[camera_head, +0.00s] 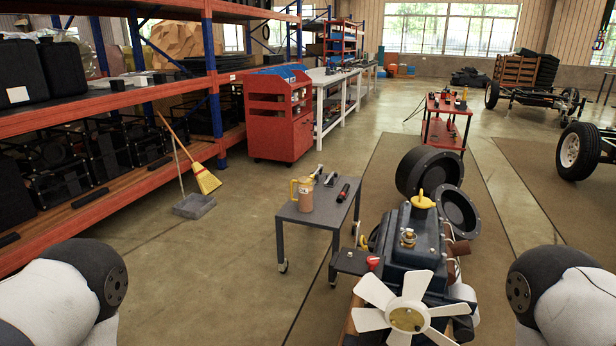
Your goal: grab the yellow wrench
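I cannot make out a yellow wrench for certain. A small grey wheeled table (300,216) stands in the middle, with a yellow-orange jug (303,194) on its left part. Beside the jug lie small tools, including a grey metal one (330,180) and a red and black one (343,192). They are too small to identify fully. Only upper parts of my two arms show, at the bottom left and bottom right. Neither gripper is in view.
An engine with a white fan (405,315) and a yellow cap (423,200) stands close in front, right of the table. A yellow broom (205,180) and dustpan (194,206) are by the orange shelves at left. Floor between the shelves and table is clear.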

